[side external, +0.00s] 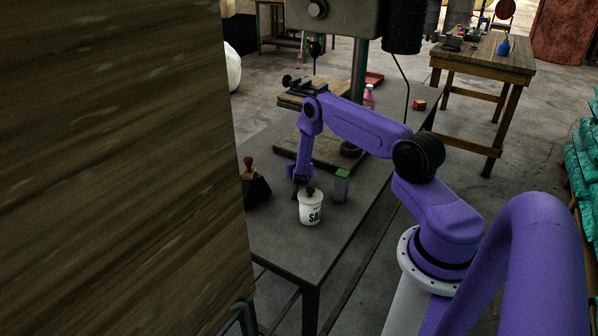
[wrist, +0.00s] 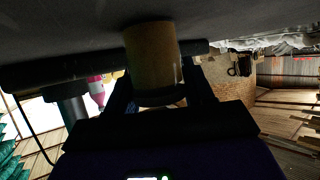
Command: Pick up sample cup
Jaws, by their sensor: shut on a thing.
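In the wrist view, which looks upside down, my gripper (wrist: 157,88) is shut on a tan cylindrical cup (wrist: 152,52) with a dark rim. The cup is upright between the two dark fingers, at or very near the bench surface.
A grey box with a green top (side external: 341,186) stands right of the pot. A dark block with a brown knob (side external: 251,186) is at left. A pink bottle (side external: 369,97) and a drill press (side external: 358,70) are farther back. A wooden panel (side external: 110,170) blocks the left. The bench front is clear.

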